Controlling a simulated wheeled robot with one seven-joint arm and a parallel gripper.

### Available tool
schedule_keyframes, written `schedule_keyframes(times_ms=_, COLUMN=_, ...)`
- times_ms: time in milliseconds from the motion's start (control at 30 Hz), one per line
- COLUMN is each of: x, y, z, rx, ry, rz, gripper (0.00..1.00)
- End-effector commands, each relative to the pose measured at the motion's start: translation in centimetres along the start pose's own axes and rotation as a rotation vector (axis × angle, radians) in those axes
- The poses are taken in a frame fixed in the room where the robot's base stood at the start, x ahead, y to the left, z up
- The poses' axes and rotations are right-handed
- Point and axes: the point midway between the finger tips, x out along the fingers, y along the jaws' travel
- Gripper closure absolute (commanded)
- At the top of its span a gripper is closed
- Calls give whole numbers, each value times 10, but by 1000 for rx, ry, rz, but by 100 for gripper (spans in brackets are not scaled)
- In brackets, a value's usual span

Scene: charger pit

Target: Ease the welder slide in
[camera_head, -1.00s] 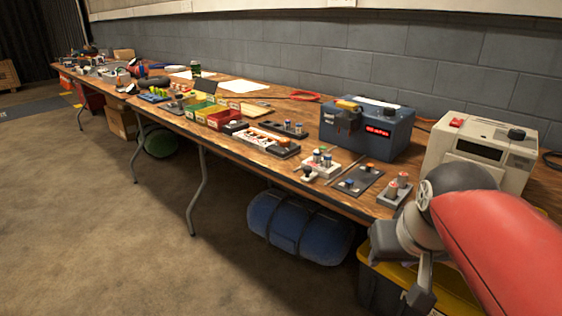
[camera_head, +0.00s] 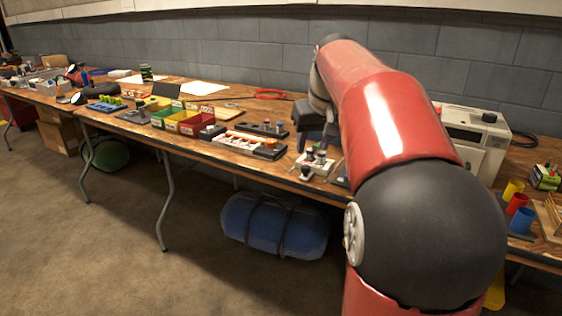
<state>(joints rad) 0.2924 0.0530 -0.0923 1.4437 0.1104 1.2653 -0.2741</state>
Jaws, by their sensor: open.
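The arm's red links cover most of the welder's place on the table. In the earlier picture the welder is a blue-grey box with a red lit display and a dark, yellow-topped part at its left front. My gripper (camera_head: 316,132) hangs at the far end of the arm, over the table at the welder's left front. It looks open, pointing down, small and dark. I cannot cleanly separate it from the welder's dark front. The slide cannot be made out, nor whether my gripper touches it.
A white block with small knobs (camera_head: 314,164) stands just in front. Left are a long tray (camera_head: 243,142) and red and yellow bins (camera_head: 190,120). A beige box (camera_head: 474,132) and coloured cups (camera_head: 515,205) stand right. A blue roll (camera_head: 273,225) lies under the table.

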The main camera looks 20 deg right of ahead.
Motion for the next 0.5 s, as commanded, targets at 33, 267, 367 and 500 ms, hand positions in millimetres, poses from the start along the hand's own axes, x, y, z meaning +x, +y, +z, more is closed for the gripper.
schedule_keyframes(times_ms=33, x=1, y=2, z=-2, rx=1, ry=-2, rz=1, gripper=57)
schedule_keyframes(times_ms=267, x=25, y=3, z=-2, rx=1, ry=-4, rz=1, gripper=57)
schedule_keyframes(times_ms=367, x=42, y=3, z=-2, rx=1, ry=-4, rz=1, gripper=57)
schedule_keyframes(times_ms=500, x=62, y=3, z=-2, rx=0, ry=-4, rz=1, gripper=57)
